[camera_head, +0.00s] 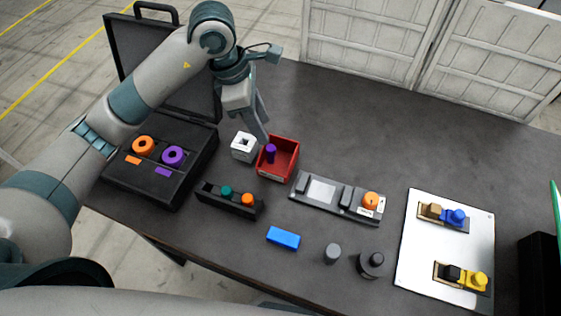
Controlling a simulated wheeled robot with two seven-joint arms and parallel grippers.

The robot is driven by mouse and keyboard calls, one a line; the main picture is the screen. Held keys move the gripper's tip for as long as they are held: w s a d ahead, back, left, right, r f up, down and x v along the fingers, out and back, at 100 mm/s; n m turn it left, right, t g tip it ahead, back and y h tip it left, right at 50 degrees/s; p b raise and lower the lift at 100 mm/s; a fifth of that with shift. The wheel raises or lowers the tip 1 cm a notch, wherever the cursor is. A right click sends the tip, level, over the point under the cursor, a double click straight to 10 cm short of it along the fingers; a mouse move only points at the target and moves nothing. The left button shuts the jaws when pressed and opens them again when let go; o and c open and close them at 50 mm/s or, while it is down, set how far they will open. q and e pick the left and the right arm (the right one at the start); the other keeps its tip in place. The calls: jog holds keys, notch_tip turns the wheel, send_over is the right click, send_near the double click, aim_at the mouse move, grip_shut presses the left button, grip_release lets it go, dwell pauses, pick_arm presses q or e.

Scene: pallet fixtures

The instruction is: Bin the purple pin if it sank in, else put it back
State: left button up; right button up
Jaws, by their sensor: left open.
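The purple pin (270,154) is a small purple cylinder, roughly upright within the outline of the red bin (287,174), toward its left side. I cannot tell whether it touches the bin floor. My left gripper (264,139) is open, pointing down, with its fingertips just above the pin at the bin's left edge. A white block with a square hole in its top (243,147) stands just left of the bin. My right gripper is out of view.
An open black case (130,185) holds orange and purple rings at left. In front are a black rack (215,201) with green and orange pins, a grey fixture (300,187), a blue block (283,238) and dark cylinders. A white board (415,235) lies at right.

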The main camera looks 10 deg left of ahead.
pick_arm(q)
jog(key=b+v, duration=0.3)
jog(key=v, duration=0.9)
dwell(0.6)
